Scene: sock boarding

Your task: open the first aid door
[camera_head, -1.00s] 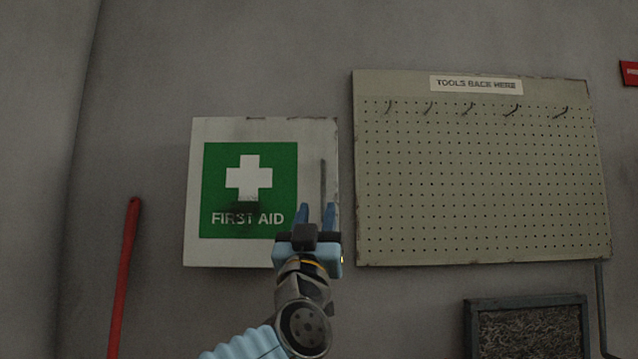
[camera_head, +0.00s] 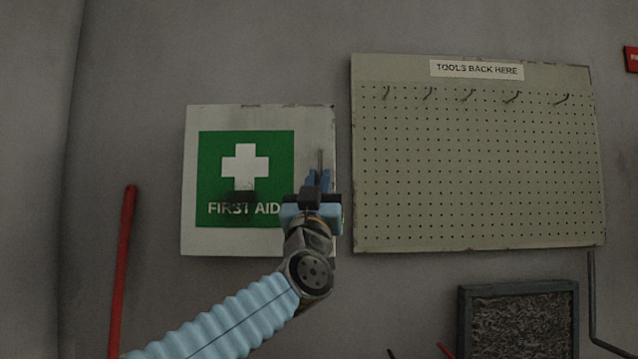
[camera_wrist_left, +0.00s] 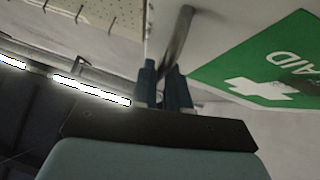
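The first aid door (camera_head: 318,125) is a white cabinet front on the wall with a green sign (camera_head: 245,178) marked with a white cross. It looks closed. A thin grey upright handle (camera_head: 320,159) is near its right edge. My left gripper (camera_head: 318,178) is at the handle's lower part, its blue fingers close together. In the left wrist view the handle (camera_wrist_left: 179,34) runs down between the two fingertips (camera_wrist_left: 163,78), which are shut on it. The fingers hide the lower end of the handle. My right gripper is not in view.
A pegboard (camera_head: 475,170) with several empty hooks hangs close to the right of the cabinet. A red bar (camera_head: 124,260) stands to the left. A dark-framed panel (camera_head: 520,325) is at the lower right. The wall above the cabinet is clear.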

